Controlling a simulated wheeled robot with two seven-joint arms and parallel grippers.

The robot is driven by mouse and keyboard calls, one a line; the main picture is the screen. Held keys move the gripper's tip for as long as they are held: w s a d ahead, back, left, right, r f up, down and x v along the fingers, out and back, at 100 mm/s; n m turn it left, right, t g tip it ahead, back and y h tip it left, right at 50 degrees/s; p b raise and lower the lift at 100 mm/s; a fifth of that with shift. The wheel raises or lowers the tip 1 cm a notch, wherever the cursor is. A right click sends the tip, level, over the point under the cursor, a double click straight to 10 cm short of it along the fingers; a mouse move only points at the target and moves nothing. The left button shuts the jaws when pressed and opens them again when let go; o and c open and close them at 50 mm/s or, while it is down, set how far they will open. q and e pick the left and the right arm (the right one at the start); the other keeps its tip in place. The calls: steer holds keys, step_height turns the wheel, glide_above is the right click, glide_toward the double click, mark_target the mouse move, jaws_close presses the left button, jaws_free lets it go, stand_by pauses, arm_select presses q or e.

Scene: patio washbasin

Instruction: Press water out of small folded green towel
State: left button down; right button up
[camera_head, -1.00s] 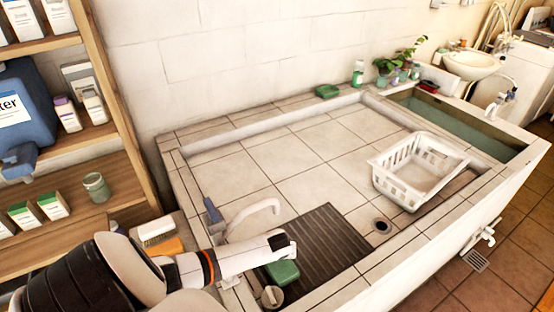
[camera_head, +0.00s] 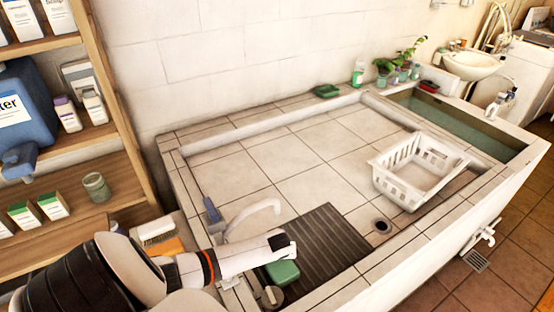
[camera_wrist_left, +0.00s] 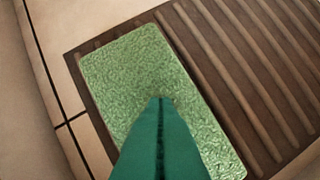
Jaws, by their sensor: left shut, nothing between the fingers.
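The small folded green towel (camera_head: 284,275) lies flat on the dark ribbed board (camera_head: 335,236) at the near end of the tiled basin. In the left wrist view the towel (camera_wrist_left: 125,75) fills the middle, with the board's ribs to its right. My left gripper (camera_wrist_left: 162,99) is shut and empty, its two teal fingers side by side over the towel. I cannot tell whether the fingertips touch it. In the head view my left wrist is just above the towel and hides part of it. My right gripper is not in view.
A white basket (camera_head: 418,172) and a round drain (camera_head: 382,226) are to the right in the basin. A brush (camera_head: 157,232) is on the left ledge. The basin's middle is clear.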

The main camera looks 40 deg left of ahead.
arm_select(q)
steer(key=shift+r+p, duration=2.45)
steer(key=shift+p, duration=0.1)
steer(key=shift+r, duration=1.45)
